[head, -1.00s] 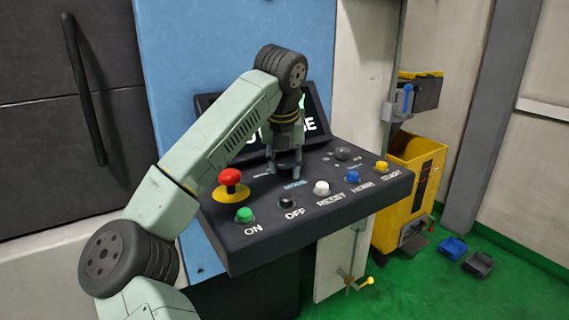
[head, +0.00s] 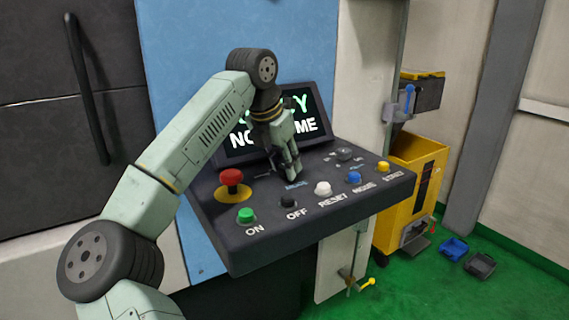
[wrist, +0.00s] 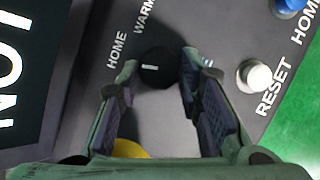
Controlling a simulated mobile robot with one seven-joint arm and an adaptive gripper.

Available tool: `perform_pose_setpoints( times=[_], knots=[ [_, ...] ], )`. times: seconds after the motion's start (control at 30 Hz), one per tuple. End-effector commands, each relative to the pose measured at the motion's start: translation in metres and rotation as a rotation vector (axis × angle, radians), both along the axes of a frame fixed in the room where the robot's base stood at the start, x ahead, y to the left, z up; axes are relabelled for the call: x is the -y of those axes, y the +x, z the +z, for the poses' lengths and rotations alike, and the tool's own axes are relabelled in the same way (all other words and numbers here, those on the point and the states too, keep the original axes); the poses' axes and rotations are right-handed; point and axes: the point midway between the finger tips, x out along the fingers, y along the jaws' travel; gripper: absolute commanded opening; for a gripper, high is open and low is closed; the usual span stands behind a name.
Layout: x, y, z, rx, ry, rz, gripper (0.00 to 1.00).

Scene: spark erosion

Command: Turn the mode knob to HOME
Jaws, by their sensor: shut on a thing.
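The black mode knob (wrist: 162,73) shows in the wrist view between the two fingers of my gripper (wrist: 157,66), which is shut on it. A short white mark sits on the knob's left part. The printed word HOME (wrist: 117,50) is on the panel just left of the knob, and a partly cut-off WARM label (wrist: 146,14) is above. In the head view my gripper (head: 292,179) leans down onto the control panel (head: 240,255), and its fingers hide the knob.
On the panel are a red mushroom button (head: 231,177), and green (head: 245,215), black (head: 289,201), white (head: 322,188), blue (head: 353,178) and yellow (head: 383,167) buttons. The screen (head: 312,127) stands behind, partly hidden by my arm.

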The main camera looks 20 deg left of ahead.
Motion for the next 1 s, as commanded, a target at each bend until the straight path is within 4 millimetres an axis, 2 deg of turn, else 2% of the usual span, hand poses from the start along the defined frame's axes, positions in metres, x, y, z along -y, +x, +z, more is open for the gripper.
perform_pose_setpoints(
  times=[0.4,0.93,0.97,1.0],
  knots=[
    [-0.0021,0.0011,0.0005,0.001,0.0,-0.192,0.05],
    [-0.0023,0.0012,0.0006,0.001,0.001,-0.219,0.05],
    [-0.0023,0.0011,0.0007,0.001,0.001,-0.219,0.33],
    [-0.0023,0.0011,0.0007,0.001,0.001,-0.219,0.36]
  ],
)
